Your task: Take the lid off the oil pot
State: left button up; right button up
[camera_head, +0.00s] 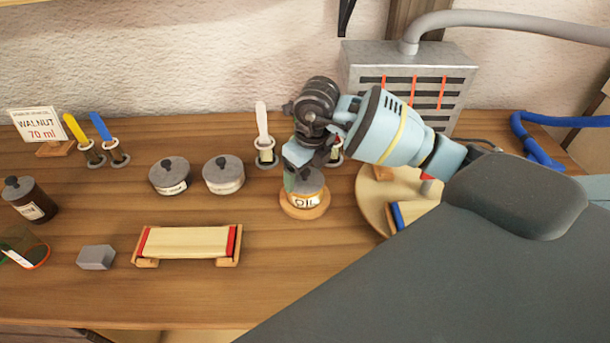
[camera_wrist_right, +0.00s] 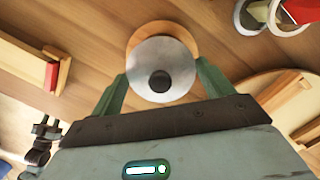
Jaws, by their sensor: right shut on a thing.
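The oil pot (camera_head: 303,202) stands on a round wooden coaster near the middle of the table, its white label reading OIL. Its grey lid (camera_head: 310,182) is on top, partly hidden by my right gripper (camera_head: 302,176). In the right wrist view, the round grey lid (camera_wrist_right: 150,60) with its dark knob (camera_wrist_right: 160,82) lies between the two green fingers of my right gripper (camera_wrist_right: 162,74). The gripper is shut on the lid. I see no clear gap between lid and pot. My left gripper is not in view.
Two other lidded pots (camera_head: 170,176) (camera_head: 224,175) stand to the left. A wooden stand with red ends (camera_head: 188,243) lies in front of them. A round board (camera_head: 372,212) is right of the oil pot, and a grey box (camera_head: 410,62) stands behind. The table's front middle is clear.

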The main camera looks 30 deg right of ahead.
aim_at(303, 173)
jog(key=shift+r, duration=0.1)
jog(key=shift+r, duration=0.5)
notch_tip(303, 173, up, 2)
jog(key=shift+r, duration=0.1)
jog(key=shift+s+a+r, duration=0.1)
jog(key=shift+s+a, duration=0.3)
jog(key=shift+s, duration=0.1)
jog(key=s+a+r, duration=0.1)
jog(key=s+a, duration=0.8)
jog(key=s, duration=0.2)
jog(key=shift+s+r, duration=0.2)
jog(key=shift+s, duration=0.1)
